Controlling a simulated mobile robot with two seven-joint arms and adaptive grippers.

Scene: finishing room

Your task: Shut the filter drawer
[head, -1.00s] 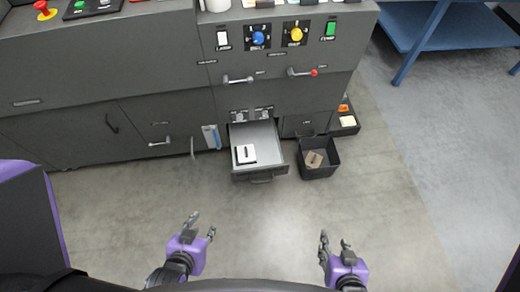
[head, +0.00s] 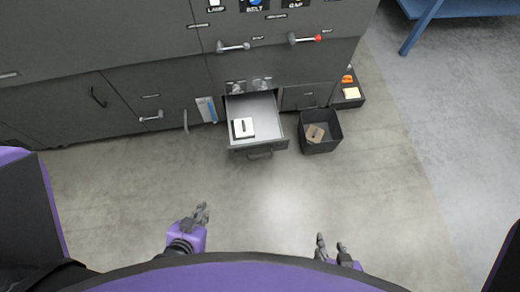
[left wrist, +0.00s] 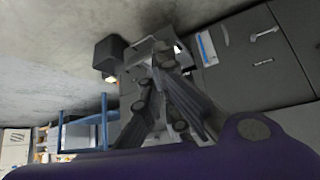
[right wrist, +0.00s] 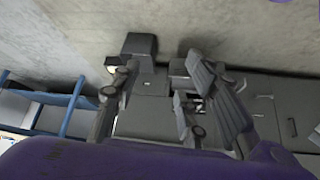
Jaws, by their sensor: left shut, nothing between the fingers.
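The filter drawer (head: 258,144) is pulled out of the dark grey machine, low down. A white square piece with a dark slot (head: 243,127) lies in it. The drawer has a dark handle on its front. My left gripper (head: 201,211) is shut and empty, in front of the drawer and to its left, apart from it. My right gripper (head: 331,243) is open and empty, in front of the drawer and to its right. In the left wrist view the fingers (left wrist: 160,75) partly cover the drawer; in the right wrist view the fingers (right wrist: 150,85) partly cover the machine.
A black bin (head: 320,133) with a brownish piece in it stands on the floor just right of the drawer. A dark tray (head: 348,96) is behind it. A blue table (head: 425,25) stands at the upper right. The floor before the drawer is clear.

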